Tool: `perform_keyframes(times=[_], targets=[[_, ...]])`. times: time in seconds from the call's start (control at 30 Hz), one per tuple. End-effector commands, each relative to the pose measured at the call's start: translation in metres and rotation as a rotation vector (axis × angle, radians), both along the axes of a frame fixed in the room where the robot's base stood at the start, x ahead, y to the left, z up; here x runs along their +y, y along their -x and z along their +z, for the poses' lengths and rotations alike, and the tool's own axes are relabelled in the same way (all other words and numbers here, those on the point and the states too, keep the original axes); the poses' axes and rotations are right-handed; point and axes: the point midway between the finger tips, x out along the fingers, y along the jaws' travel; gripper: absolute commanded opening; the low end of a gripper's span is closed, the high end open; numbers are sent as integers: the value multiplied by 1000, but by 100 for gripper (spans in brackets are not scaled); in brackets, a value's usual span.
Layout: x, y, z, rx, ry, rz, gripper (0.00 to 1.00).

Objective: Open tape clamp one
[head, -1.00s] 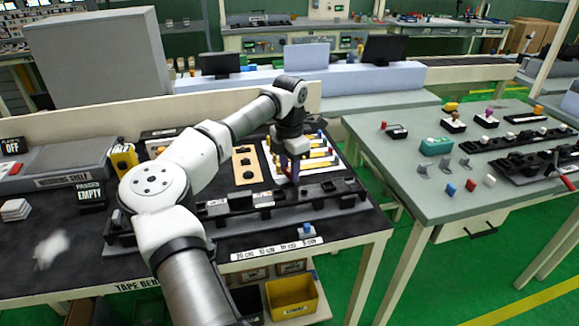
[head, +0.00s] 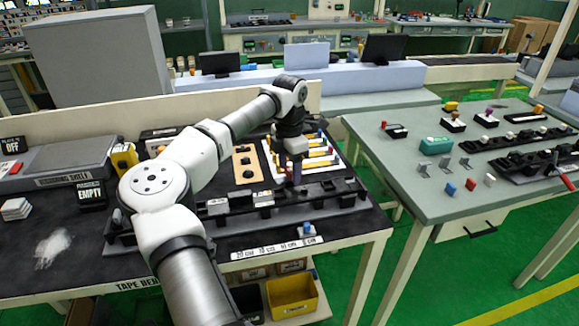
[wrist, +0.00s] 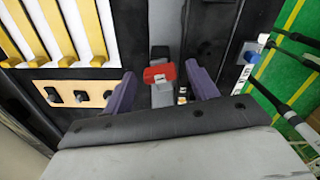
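My gripper (head: 290,180) is over the black fixture rail (head: 328,190) at the right part of the dark bench. In the wrist view its two purple fingers (wrist: 161,88) are spread apart. A grey clamp lever with a red tab (wrist: 160,72) lies between them, with visible gaps on both sides. I cannot read a number on this clamp. In the head view my fingers and wrist largely hide it.
A white board with yellow strips (head: 312,155) lies behind the rail, beside a tan block with black knobs (head: 245,165). A small blue-topped piece (head: 306,229) sits at the front edge. A second table (head: 450,205) stands to the right.

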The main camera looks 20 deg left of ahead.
Motion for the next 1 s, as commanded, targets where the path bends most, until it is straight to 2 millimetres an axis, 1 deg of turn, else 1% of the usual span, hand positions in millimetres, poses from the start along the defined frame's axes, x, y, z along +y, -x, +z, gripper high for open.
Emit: perform_keyframes(times=[0.23,0.37,0.47,0.7,0.8,0.9,1.0], targets=[[0,0,2,-1,-1,0,58],[0,-1,15,-2,-2,1,58],[0,-1,33,-3,-4,1,58],[-1,-1,90,-3,-2,1,58],[0,0,109,-2,-2,1,58],[0,-1,124,-1,0,1,58],[0,0,133,-1,-1,0,58]])
